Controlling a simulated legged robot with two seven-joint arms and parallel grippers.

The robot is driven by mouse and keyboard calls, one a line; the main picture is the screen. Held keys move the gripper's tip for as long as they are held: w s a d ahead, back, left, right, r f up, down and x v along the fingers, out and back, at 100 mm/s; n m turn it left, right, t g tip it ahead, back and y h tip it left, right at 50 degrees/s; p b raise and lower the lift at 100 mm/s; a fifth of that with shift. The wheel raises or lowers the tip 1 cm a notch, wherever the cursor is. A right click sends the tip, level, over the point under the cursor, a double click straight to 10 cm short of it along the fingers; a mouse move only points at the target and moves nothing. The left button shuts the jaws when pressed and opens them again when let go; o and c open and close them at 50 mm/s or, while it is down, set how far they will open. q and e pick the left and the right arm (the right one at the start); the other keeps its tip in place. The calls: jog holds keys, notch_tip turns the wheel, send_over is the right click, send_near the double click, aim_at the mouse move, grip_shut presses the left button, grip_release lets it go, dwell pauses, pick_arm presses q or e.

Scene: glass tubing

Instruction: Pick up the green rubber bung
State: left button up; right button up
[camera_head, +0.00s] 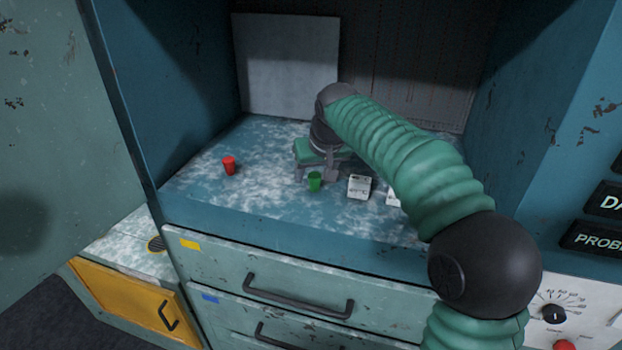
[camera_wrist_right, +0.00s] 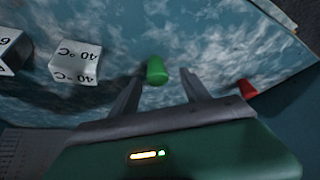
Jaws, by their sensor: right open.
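The green rubber bung (camera_head: 315,181) stands on the mottled blue-white shelf of the cabinet, near its front edge. In the right wrist view the green bung (camera_wrist_right: 156,70) lies ahead of and between the two finger tips, with no contact visible. My right gripper (camera_head: 316,170) is just behind the bung in the head view, its fingers partly hidden by the bung and the wrist. In the wrist view the right gripper (camera_wrist_right: 160,80) has its fingers apart with nothing held. My left gripper is not in view.
A red bung (camera_head: 229,166) stands to the left on the shelf; it also shows in the wrist view (camera_wrist_right: 247,89). White blocks marked 40 °C (camera_head: 359,187) (camera_wrist_right: 76,64) sit to the right. Cabinet walls enclose the sides, and drawers with handles (camera_head: 298,297) are below.

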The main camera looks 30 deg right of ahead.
jog(key=shift+w+d+f, duration=0.1)
jog(key=shift+d+f, duration=0.25)
jog(key=shift+f, duration=0.2)
jog(key=shift+w+d+f, duration=0.1)
jog(key=shift+d+f, duration=0.2)
jog(key=shift+f, duration=0.2)
jog(key=shift+a, duration=0.35)
jog(key=shift+w+a, duration=0.3)
jog(key=shift+a, duration=0.05)
jog(key=c, duration=0.5)
jog(key=shift+c, duration=1.2)
jog(key=shift+s+d, duration=0.15)
jog(key=shift+s, duration=0.05)
grip_shut()
jog(key=shift+d, duration=0.35)
